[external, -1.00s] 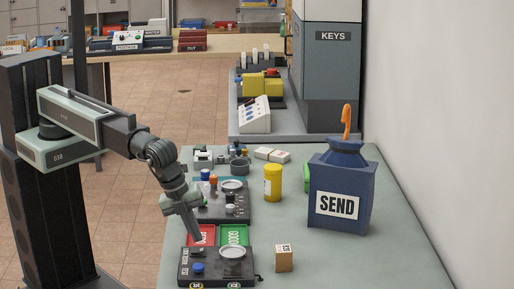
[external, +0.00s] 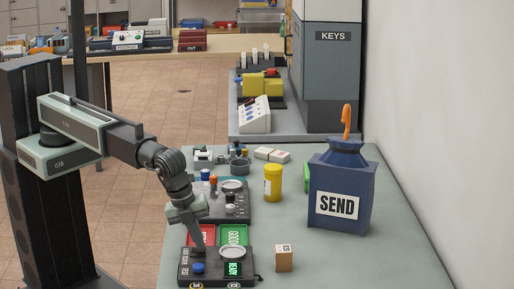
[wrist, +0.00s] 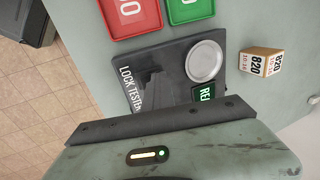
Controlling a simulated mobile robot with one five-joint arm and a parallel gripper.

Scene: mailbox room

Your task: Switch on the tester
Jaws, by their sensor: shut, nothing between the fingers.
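The lock tester (external: 218,270) is a dark box at the front of the table, with a blue knob (external: 198,267), a round silver plate and a green lit display (external: 233,269) reading READY. In the wrist view the tester (wrist: 140,72) shows its LOCK TESTER label and silver plate (wrist: 205,61), with part of the lit display (wrist: 205,91) beside my gripper's body.
A red tray (external: 201,236) and a green tray (external: 234,235) lie behind the tester. A small tagged box (external: 284,258) stands to its right. A yellow canister (external: 272,183) and the blue SEND container (external: 339,190) stand farther back. The table's front right is clear.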

